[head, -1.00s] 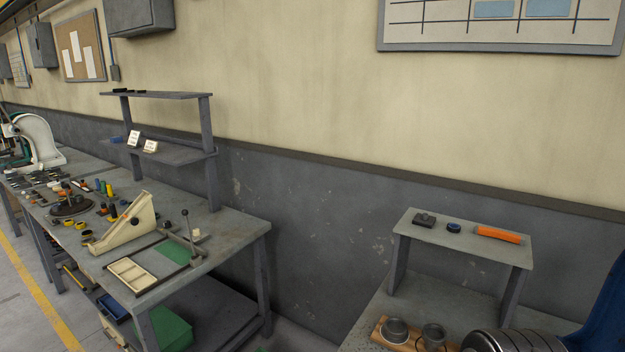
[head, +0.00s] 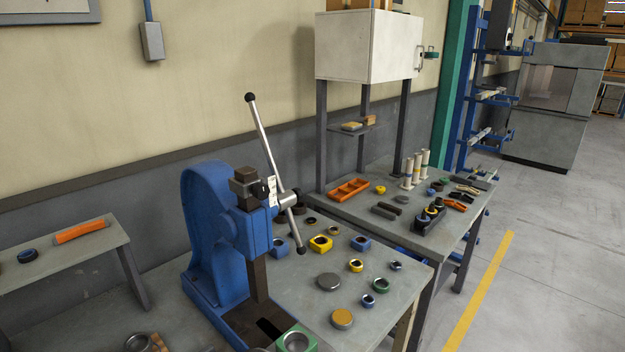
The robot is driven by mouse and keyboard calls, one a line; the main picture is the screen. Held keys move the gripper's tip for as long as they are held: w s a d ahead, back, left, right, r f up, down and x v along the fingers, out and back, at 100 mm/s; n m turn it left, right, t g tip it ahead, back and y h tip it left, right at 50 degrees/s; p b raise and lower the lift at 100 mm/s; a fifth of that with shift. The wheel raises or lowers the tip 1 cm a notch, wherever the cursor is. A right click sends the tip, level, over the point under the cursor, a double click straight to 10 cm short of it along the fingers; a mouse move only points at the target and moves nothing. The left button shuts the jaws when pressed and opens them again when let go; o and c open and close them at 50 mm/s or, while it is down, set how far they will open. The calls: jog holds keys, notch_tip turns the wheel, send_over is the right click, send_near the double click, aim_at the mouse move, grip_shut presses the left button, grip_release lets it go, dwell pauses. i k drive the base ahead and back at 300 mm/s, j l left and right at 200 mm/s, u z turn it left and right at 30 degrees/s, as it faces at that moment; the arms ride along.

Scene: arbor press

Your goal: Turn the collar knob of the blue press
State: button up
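The blue press (head: 205,235) stands on the workbench, left of the picture's middle in the head view. Its long steel lever (head: 263,135) leans across the hub, with a black ball at each end. A dark block sits at the top of the ram guide. A small dark round knob (head: 261,190) shows beside a white tag (head: 272,188) near the hub; I cannot tell for sure that it is the collar knob. My gripper is not in view.
A low shelf (head: 70,258) stands left. A second bench with a white cabinet (head: 365,45) stands behind right. Open floor lies right.

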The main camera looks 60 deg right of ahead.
aim_at(260, 190)
jog(key=z, duration=0.85)
